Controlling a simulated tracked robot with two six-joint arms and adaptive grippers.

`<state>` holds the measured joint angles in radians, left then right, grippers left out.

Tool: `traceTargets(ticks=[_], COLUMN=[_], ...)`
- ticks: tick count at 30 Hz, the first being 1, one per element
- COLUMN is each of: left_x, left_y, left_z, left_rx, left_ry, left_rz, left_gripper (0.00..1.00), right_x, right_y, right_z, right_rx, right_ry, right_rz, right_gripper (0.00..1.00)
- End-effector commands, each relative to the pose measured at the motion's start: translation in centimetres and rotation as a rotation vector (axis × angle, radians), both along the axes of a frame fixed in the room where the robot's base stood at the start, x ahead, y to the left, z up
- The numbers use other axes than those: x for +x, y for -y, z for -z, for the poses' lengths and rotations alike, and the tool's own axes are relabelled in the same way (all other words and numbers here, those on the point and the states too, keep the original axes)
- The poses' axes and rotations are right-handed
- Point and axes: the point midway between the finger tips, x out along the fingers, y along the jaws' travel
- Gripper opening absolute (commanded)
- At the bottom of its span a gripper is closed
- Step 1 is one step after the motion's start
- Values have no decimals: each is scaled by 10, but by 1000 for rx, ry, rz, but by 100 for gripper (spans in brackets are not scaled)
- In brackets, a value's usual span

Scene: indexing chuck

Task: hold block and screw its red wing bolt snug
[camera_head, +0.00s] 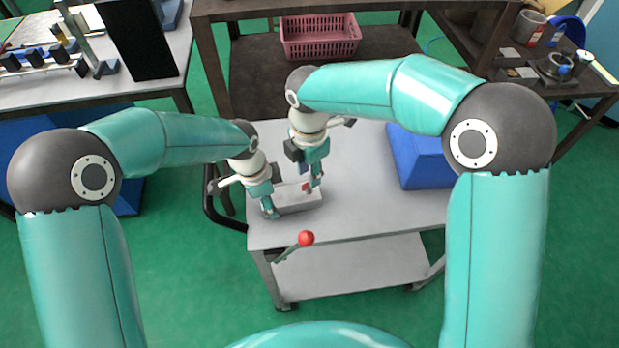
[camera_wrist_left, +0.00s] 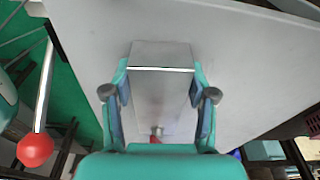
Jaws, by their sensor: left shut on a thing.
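A grey metal block (camera_head: 297,200) lies on the cart's light grey top, near its left front edge. My left gripper (camera_head: 268,200) is shut on it. In the left wrist view the block (camera_wrist_left: 160,95) sits between the two fingers of my left gripper (camera_wrist_left: 159,88). The red wing bolt (camera_head: 306,186) shows as a small red spot at the block; it also shows low in the left wrist view (camera_wrist_left: 155,136). My right gripper (camera_head: 312,178) is above the block with its fingertips at the bolt. Its finger gap is too hidden to judge.
A lever with a red ball (camera_head: 306,238) sticks out at the cart's front edge. A blue block-like bin (camera_head: 420,160) stands on the cart's right side. The cart top (camera_head: 360,190) between is clear. A pink basket (camera_head: 320,38) is on the shelf behind.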

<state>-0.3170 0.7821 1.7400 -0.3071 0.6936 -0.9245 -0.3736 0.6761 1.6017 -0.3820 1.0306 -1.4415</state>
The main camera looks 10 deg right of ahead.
Motion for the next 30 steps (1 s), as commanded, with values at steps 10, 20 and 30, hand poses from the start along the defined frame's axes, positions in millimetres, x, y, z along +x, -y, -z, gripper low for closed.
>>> traceTargets(ticks=[10, 20, 30], left_x=[0, 0, 0], left_y=[0, 0, 0], left_z=[1, 1, 1], left_rx=[1, 1, 1], left_ry=[-1, -1, -1], left_rz=[0, 0, 1], left_gripper=[24, 24, 24], right_x=[0, 0, 0], right_y=[0, 0, 0], right_z=[33, 33, 33], right_rx=[0, 0, 0], right_ry=[0, 1, 1], right_rz=[0, 1, 1], right_gripper=[33, 22, 0])
